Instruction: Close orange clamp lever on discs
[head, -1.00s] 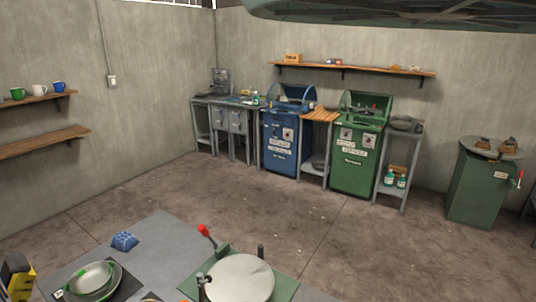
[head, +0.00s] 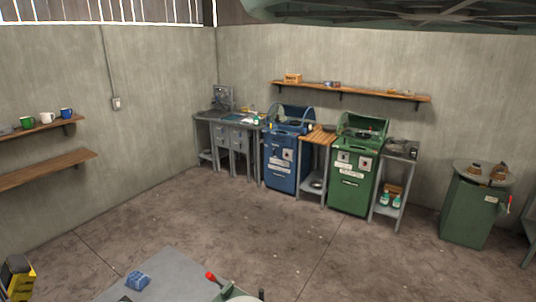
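The lever with the red-orange knob (head: 211,277) stands at the bottom edge of the head view, tilted up to the left. Only its top shows, beside the edge of a pale round disc (head: 238,298). A dark upright post (head: 261,294) rises just right of the disc. The lower part of the clamp and most of the disc are cut off by the frame. I cannot make out my gripper in this view.
The grey bench (head: 178,272) holds a blue folded item (head: 138,281). A blue machine (head: 283,160) and a green machine (head: 352,178) stand along the back wall. A green cabinet (head: 468,212) with a red-handled lever stands at right. The middle floor is clear.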

